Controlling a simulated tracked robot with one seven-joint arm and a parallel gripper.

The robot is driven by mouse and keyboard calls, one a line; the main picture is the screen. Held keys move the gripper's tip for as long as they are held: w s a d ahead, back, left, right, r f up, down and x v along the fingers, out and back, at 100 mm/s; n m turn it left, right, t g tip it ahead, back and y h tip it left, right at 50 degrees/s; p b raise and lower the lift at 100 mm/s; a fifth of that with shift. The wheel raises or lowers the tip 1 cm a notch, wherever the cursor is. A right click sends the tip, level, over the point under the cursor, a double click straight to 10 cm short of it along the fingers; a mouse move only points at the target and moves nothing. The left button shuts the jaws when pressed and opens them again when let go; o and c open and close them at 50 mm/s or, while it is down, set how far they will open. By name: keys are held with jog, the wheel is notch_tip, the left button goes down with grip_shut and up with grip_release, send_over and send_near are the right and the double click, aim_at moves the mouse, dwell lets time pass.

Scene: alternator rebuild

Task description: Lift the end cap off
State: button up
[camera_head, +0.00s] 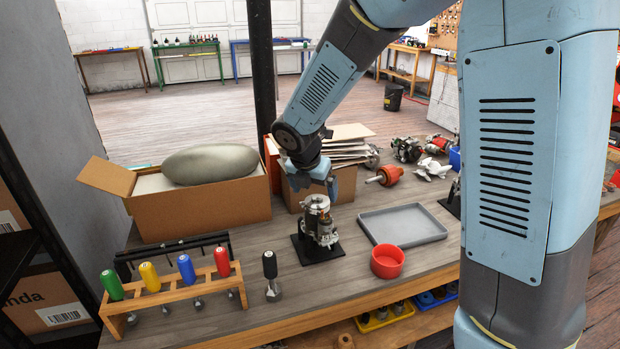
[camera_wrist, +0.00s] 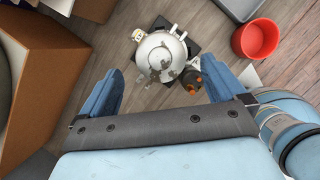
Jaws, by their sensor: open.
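The alternator (camera_head: 318,220) stands upright on a black base plate (camera_head: 298,249) on the bench. Its silvery end cap (camera_head: 317,202) is on top. In the wrist view the end cap (camera_wrist: 160,56) shows from above as a round metal disc. My gripper (camera_head: 325,182) is above the alternator, apart from it. In the wrist view my gripper (camera_wrist: 166,88) has its two blue fingers spread wide with nothing between them, and the alternator lies just beyond the fingertips.
A grey tray (camera_head: 447,238) and a red bowl (camera_head: 387,262) stand right of the alternator. A screwdriver rack (camera_head: 175,297) and a loose black-handled tool (camera_head: 270,265) are at front left. An open cardboard box (camera_head: 200,211) stands behind left. Orange and metal parts (camera_head: 386,175) lie behind.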

jog(key=shift+x, duration=1.4)
jog(key=shift+c, duration=0.4)
jog(key=c, duration=1)
jog(key=shift+c, duration=0.2)
jog(key=shift+r, duration=0.4)
jog(key=shift+r, duration=0.45)
jog(key=shift+r, duration=0.2)
jog(key=shift+r, duration=0.9)
